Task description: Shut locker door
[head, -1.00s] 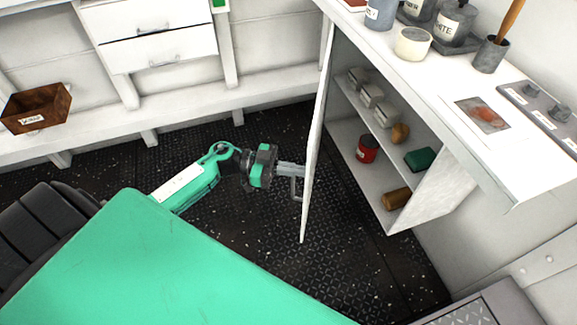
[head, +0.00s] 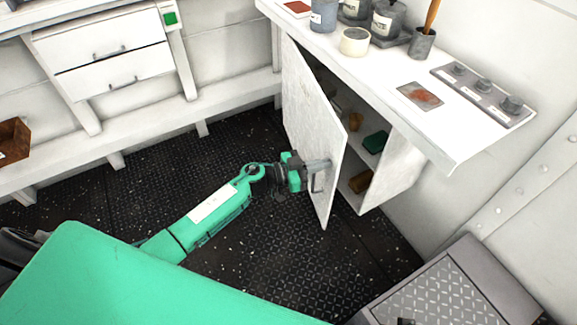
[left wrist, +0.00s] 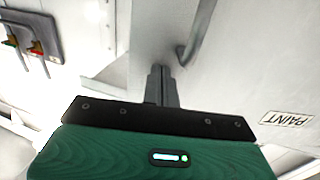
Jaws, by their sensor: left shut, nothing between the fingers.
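The locker door (head: 305,120) is white and partly open, hinged at its far left edge under the counter. Its grey handle (head: 317,182) is near the free edge; it also shows in the left wrist view (left wrist: 198,35). My left gripper (head: 326,164) is shut and empty, its fingertips at the outer face of the door beside the handle. In the left wrist view the closed fingers (left wrist: 162,84) point at the door face; I cannot tell whether they touch it. The locker (head: 394,172) shows through the gap, its shelves partly hidden by the door. My right gripper is not in view.
Inside the locker are a green box (head: 375,142) and a brown item (head: 360,181). The counter (head: 385,72) above holds jars and a switch panel (head: 483,93). A metal-topped cabinet (head: 450,290) stands at lower right. Dark floor (head: 275,245) is clear before the door.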

